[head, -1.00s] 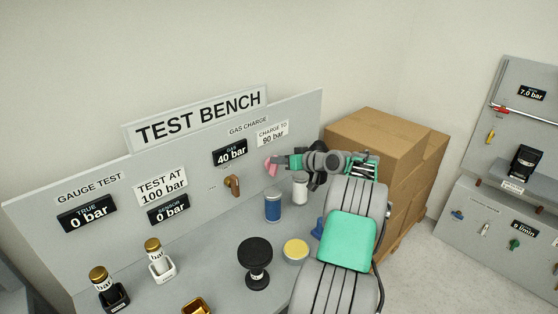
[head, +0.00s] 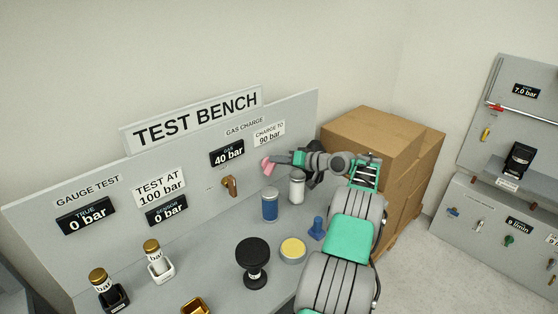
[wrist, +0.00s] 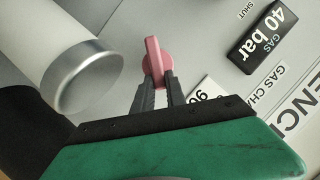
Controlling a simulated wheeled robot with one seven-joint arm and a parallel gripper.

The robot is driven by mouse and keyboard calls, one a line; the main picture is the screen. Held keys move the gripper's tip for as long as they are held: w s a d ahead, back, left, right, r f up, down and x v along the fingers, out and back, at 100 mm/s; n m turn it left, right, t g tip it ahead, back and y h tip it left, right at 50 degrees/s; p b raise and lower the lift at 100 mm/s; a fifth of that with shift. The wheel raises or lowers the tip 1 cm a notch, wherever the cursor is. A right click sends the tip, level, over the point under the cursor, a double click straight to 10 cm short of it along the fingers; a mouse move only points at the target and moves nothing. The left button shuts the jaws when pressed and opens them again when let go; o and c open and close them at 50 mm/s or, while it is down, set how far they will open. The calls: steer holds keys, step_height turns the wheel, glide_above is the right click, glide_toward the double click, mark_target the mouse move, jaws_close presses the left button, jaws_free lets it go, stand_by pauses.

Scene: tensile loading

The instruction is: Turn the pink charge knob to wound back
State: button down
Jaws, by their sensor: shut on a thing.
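The pink charge knob (head: 267,167) is on the grey test bench panel, under the gas charge labels. My gripper (head: 276,160) reaches it from the right and is shut on it. In the wrist view the pink knob (wrist: 154,58) has a long raised bar over a round base. The dark fingertips (wrist: 156,80) are at its lower part and hide some of it. The gas display (head: 227,153) reads 40 bar, and a label (head: 269,133) beside it says charge to 90 bar.
A brown lever (head: 230,186) is on the panel left of the knob. A white cylinder (head: 297,188) stands close under my gripper, with a blue can (head: 270,205) beside it. A black knobbed stand (head: 253,258), yellow-topped tin (head: 292,250) and blue piece (head: 317,229) stand on the bench. Cardboard boxes (head: 380,140) are behind my arm.

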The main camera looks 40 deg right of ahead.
steer(key=c, duration=1.4)
jaws_free()
steer(key=shift+o, duration=0.2)
steer(key=b+v, duration=0.2)
steer(key=v, duration=0.5)
steer(key=shift+s+d, duration=0.1)
steer(key=shift+s, duration=0.15)
steer(key=shift+s+r, duration=0.1)
steer(key=shift+s, duration=0.05)
